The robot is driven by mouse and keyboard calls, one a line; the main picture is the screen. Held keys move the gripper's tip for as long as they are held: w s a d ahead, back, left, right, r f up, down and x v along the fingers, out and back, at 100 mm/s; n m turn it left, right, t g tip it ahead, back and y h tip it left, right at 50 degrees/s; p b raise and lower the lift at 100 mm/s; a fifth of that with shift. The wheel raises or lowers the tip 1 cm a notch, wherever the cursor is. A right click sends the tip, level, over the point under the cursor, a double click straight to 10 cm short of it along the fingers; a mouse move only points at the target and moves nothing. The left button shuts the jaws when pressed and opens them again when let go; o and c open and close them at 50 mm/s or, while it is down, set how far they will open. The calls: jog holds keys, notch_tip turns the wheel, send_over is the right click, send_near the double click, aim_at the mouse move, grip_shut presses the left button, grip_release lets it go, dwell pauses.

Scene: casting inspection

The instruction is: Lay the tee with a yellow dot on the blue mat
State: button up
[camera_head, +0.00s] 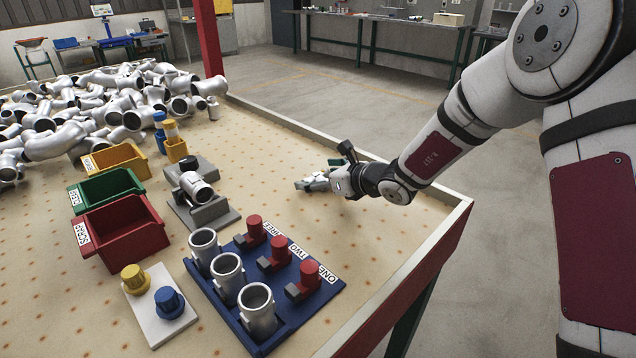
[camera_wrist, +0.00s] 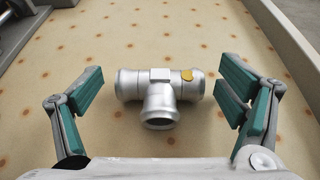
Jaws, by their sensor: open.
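The silver tee (camera_wrist: 146,85) lies on the tan tabletop in the wrist view, its branch pointing toward my wrist. My gripper (camera_head: 312,184) is open, with one green-padded finger on each side of the tee and a gap at both ends. In the head view the gripper is low over the table near the far-right rim, and I cannot make out the tee there. A blue board (camera_head: 298,311) with silver cups and red clamps is in the foreground; I see no plain blue mat.
A grey fixture (camera_head: 212,218) holding a silver fitting stands left of my gripper. Red (camera_head: 132,240), green (camera_head: 105,190) and yellow (camera_head: 120,158) bins are farther left. A white plate (camera_head: 150,318) bears yellow and blue knobs. Many silver fittings are piled (camera_head: 110,105) at far left. Table right of the board is clear.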

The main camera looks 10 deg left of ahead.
jog(key=shift+a, duration=0.1)
jog(key=shift+c, duration=0.3)
jog(key=c, duration=1.4)
jog(key=shift+w, duration=0.1)
jog(key=shift+c, duration=0.9)
jog(key=shift+r, duration=0.1)
